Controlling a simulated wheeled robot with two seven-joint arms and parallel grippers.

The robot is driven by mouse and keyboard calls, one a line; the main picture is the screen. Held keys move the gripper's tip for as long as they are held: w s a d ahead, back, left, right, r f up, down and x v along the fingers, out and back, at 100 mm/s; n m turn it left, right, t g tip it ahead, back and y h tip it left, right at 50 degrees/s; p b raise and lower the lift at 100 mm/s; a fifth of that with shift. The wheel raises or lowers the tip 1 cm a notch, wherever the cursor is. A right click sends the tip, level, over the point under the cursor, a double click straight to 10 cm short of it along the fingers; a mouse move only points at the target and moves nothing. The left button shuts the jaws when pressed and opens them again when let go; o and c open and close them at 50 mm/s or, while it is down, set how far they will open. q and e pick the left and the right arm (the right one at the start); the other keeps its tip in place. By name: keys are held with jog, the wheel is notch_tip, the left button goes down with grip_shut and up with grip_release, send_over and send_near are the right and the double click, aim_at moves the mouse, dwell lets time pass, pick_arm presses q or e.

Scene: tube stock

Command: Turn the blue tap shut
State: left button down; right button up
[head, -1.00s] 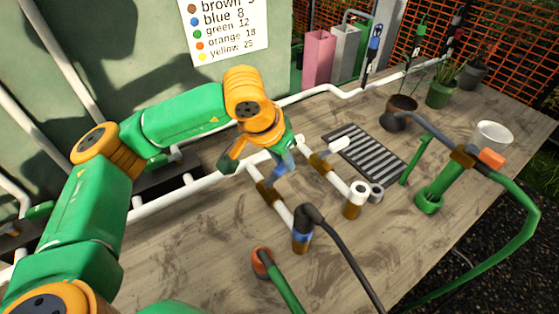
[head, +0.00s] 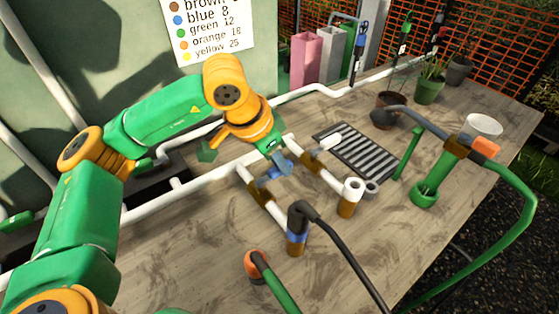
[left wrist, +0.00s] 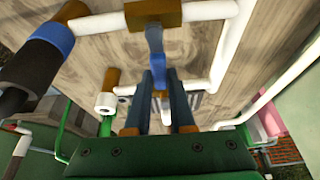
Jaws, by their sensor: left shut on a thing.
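The blue tap (head: 272,174) sits on a white branch pipe with brown fittings in the middle of the table. Its blue lever points to the right, crosswise to that pipe. My left gripper (head: 284,166) reaches down from the upper left and is shut on the lever. In the left wrist view the blue lever (left wrist: 155,45) runs from a brown fitting down between the fingers (left wrist: 161,82), crosswise to the white pipe. The fingers partly hide the lever's end. My right gripper is not in view.
A parallel branch pipe has a white-handled tap (head: 329,142). A black hose (head: 325,224) joins the blue-banded pipe end. A slotted drain plate (head: 360,150) lies behind. A green pump-like tube (head: 432,180) and hose stand at right.

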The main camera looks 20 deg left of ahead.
pick_arm(q)
jog(key=c, duration=0.8)
grip_release()
jog(key=shift+o, duration=0.2)
jog(key=shift+r, duration=0.15)
jog(key=v, duration=0.7)
jog(key=shift+b, duration=0.3)
jog(key=shift+s, duration=0.15)
